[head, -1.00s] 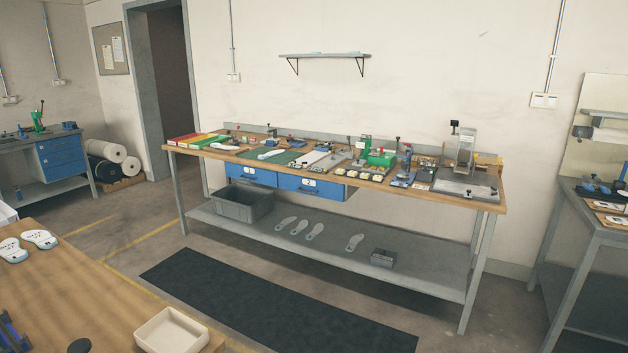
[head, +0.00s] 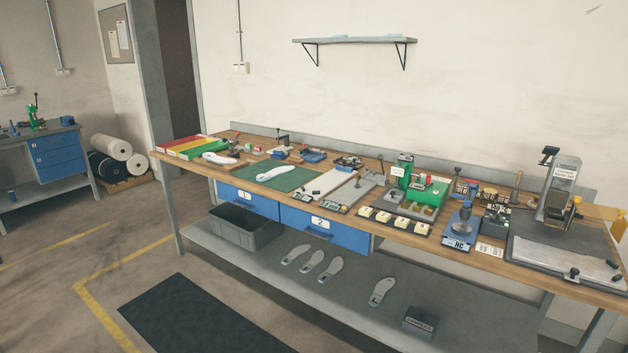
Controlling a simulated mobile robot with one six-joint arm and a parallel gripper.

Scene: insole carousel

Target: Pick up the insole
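A white insole (head: 276,173) lies on a green mat (head: 297,180) on the long workbench. Another white insole (head: 219,158) lies to its left, beside the coloured trays. Several grey insoles lie flat on the bench's lower shelf, among them one at the left (head: 295,254) and one standing apart on the right (head: 382,291). Which insole the task means cannot be told. My gripper is not in view.
Tools and small presses crowd the right half of the workbench (head: 160,156). A grey crate (head: 245,233) and a small dark box (head: 420,321) stand on the lower shelf. A dark floor mat (head: 195,315) lies in front, with open floor to its left.

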